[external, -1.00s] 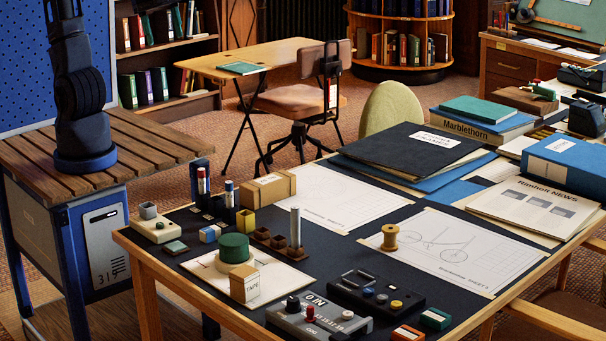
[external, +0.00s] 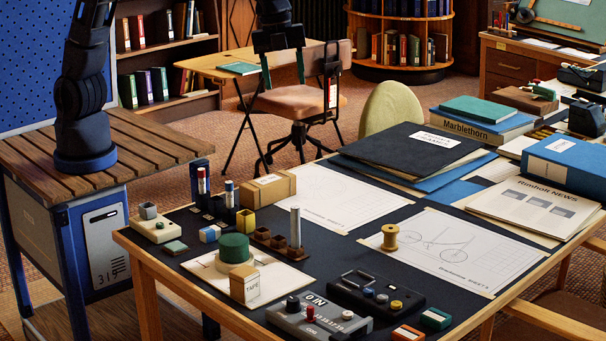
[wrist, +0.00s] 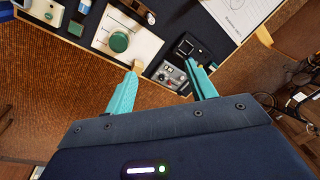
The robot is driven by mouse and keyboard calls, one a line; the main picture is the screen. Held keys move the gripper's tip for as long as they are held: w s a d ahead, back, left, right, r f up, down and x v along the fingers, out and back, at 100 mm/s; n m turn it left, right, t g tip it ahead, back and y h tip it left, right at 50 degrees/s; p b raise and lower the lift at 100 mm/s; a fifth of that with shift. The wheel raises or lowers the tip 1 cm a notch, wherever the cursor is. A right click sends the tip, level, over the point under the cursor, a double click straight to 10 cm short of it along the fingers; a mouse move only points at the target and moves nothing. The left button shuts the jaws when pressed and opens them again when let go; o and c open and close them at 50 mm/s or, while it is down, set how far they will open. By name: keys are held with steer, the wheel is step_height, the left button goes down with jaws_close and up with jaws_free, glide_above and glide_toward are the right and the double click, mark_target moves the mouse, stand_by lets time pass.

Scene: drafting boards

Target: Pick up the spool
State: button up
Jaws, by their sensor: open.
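The spool (external: 390,237) is a small tan wooden reel. It stands upright on the left part of a bicycle drawing sheet (external: 470,262) on the drafting desk, in the external view. I cannot make it out in the wrist view. My gripper (external: 282,74) hangs high at the top of the external view, well up and left of the spool. In the wrist view its two teal fingers (wrist: 162,68) are spread apart with nothing between them.
A black device (external: 376,293) and a grey console (external: 318,318) lie in front. The sheet around the spool is clear.

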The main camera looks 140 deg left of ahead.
steer(key=w+a+f+m+g, duration=0.1)
steer(key=w+a+f+m, duration=0.1)
steer(key=w+a+f, duration=0.95)
steer(key=m, duration=0.3)
glide_above(391, 228)
steer(key=shift+g+h, duration=0.3)
steer(key=shift+h, duration=0.1)
step_height(391, 228, down, 18)
steer(key=shift+d+r, duration=0.1)
steer(key=shift+r, duration=0.1)
steer(key=shift+f, duration=0.55)
step_height(391, 228, down, 10)
steer(key=shift+f, duration=0.1)
steer(key=c, duration=1)
